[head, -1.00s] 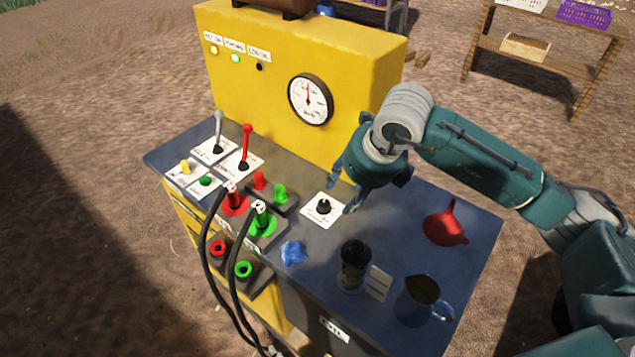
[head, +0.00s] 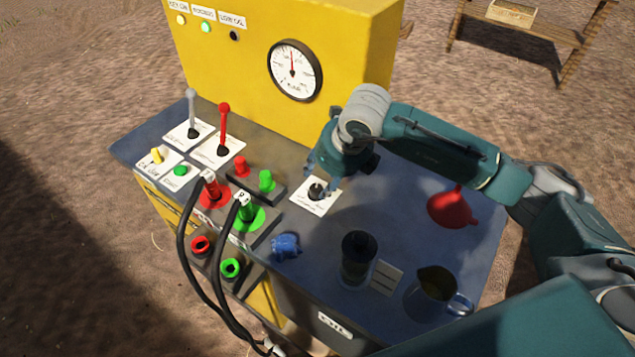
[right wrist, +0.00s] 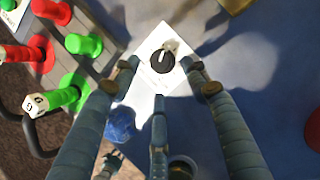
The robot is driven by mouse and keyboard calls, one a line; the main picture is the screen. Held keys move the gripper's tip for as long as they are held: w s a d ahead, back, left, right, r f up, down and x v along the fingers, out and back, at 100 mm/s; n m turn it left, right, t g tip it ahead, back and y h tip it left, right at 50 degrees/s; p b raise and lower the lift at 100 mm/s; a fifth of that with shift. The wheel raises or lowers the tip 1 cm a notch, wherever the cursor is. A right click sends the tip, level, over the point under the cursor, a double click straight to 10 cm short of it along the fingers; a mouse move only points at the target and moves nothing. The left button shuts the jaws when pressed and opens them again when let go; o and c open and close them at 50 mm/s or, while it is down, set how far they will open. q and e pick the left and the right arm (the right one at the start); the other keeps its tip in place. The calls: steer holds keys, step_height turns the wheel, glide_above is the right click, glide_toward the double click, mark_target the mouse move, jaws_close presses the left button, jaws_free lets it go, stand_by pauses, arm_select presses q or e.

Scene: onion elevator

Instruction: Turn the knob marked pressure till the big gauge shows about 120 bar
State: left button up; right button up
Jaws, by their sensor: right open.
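The pressure knob (head: 316,191) is a small black knob on a white label card (head: 310,203) on the bench top. It also shows in the right wrist view (right wrist: 162,61), with the fingertips around it on both sides and apart from each other. My right gripper (head: 326,176) is open, over the knob; whether any finger touches it I cannot tell. The big gauge (head: 295,70) is a round white dial with a black rim on the yellow panel. Its red needle points nearly straight up; the numbers are too small to read. My left gripper is not in view.
Red and green couplings with black hoses (head: 246,218) stand left of the knob, with a grey lever (head: 193,115) and a red lever (head: 223,130) behind. A blue cap (head: 286,246), black canister (head: 357,258), jug (head: 431,291) and red funnel (head: 453,208) stand nearby.

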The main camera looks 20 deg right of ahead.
mark_target(316, 187)
steer(key=shift+p+x, duration=0.45)
steer(key=shift+x, duration=2.35)
steer(key=shift+w+d, duration=0.1)
steer(key=c, duration=1.1)
